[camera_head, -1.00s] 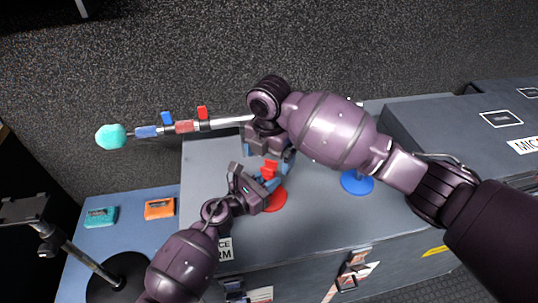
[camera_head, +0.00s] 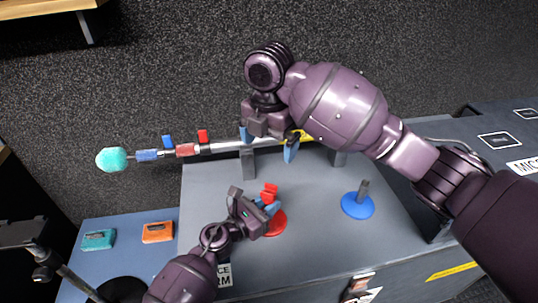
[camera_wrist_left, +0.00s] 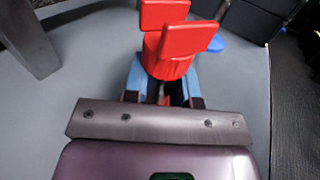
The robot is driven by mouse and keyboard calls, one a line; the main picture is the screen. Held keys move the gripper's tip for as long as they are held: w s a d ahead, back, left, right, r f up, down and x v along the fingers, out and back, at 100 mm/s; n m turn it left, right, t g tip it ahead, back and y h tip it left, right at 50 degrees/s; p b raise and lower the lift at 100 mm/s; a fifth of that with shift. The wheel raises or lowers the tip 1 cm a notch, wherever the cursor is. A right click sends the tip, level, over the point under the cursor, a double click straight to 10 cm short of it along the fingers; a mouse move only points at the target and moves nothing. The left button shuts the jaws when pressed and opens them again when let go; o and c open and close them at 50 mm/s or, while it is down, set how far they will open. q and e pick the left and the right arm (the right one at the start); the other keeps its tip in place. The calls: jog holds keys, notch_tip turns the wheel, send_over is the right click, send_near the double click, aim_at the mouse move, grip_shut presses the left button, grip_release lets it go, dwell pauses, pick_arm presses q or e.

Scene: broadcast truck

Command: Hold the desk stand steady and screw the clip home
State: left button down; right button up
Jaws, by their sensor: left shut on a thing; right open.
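The red desk stand (camera_head: 278,225) stands on the grey case top, its round base partly hidden by my left gripper. A red clip (camera_head: 269,191) sits upright at the top of the stand; the left wrist view shows it large (camera_wrist_left: 168,42). My left gripper (camera_head: 269,207) is shut on the stand just below the clip, its blue fingertips on either side. How far the clip's thread is seated is hidden. My right gripper (camera_head: 267,143) is open and empty, behind and above the clip, apart from it, with its blue fingers spread.
A blue stand (camera_head: 357,206) with a bare stem is to the right. A boom pole with red and blue clips and a teal foam tip (camera_head: 111,159) lies across grey supports (camera_head: 248,163) behind. Teal (camera_head: 98,240) and orange (camera_head: 158,232) packs lie at left.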

dwell(0.3)
pick_arm(q)
jog(key=c, duration=0.8)
grip_release()
jog(key=shift+c, duration=0.2)
jog(key=shift+s+a, duration=0.1)
jog(key=v, duration=1)
jog(key=shift+s+a, duration=0.2)
jog(key=shift+a, duration=0.05)
